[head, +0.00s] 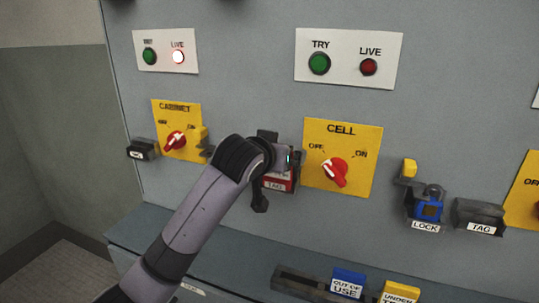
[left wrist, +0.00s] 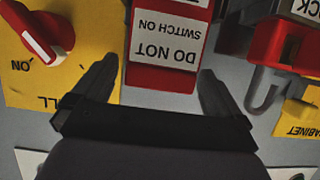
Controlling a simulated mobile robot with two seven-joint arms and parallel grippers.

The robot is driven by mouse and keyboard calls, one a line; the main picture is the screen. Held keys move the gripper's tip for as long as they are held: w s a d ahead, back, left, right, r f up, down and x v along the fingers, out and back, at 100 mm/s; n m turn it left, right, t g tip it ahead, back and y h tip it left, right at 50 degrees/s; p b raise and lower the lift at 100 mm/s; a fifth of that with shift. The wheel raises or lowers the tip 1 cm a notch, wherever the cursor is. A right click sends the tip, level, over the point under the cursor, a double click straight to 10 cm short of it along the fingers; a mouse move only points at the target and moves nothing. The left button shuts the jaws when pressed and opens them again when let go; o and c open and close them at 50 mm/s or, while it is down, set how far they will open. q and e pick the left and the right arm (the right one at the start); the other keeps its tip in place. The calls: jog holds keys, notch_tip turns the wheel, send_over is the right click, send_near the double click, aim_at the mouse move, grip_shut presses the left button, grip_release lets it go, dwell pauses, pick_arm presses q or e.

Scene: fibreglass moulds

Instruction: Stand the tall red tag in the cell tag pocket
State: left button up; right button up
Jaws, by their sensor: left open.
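The red tag (left wrist: 161,78) is upright on the panel, with white "DO NOT SWITCH ON" labels that read upside down in the left wrist view. In the head view only a red part of it (head: 291,179) shows behind my gripper, just left of the yellow cell plate. The cell tag pocket, with its white TAG label (head: 274,186), is there too, mostly hidden; how deep the tag sits is unclear. My left gripper (left wrist: 157,85) is open, its fingers apart on either side of the tag; the head view shows it (head: 287,160) at the tag. My right gripper is not in view.
The cell switch (head: 335,172) is close on the right of the tag. A red padlock (left wrist: 287,42) is on its other side. The cabinet switch (head: 175,141) is farther left. A blue lock (head: 428,208) and another tag pocket (head: 479,215) are at right. Below are blue (head: 348,281) and yellow (head: 400,292) tags.

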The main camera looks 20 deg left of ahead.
pick_arm(q)
jog(key=v, duration=1.2)
jog(key=s+f+m+g+h, duration=0.1)
jog(key=s+f, duration=0.1)
jog(key=f, duration=1)
jog(key=s+f+g+h, duration=0.1)
jog(key=s+f, duration=0.1)
jog(key=f, duration=0.9)
jog(key=s+a+f+g, duration=0.1)
jog(key=s+f, duration=1.6)
jog(key=shift+s+m+p, duration=0.3)
jog(key=shift+s+m, duration=0.05)
jog(key=shift+m, duration=0.05)
jog(key=shift+a, duration=0.1)
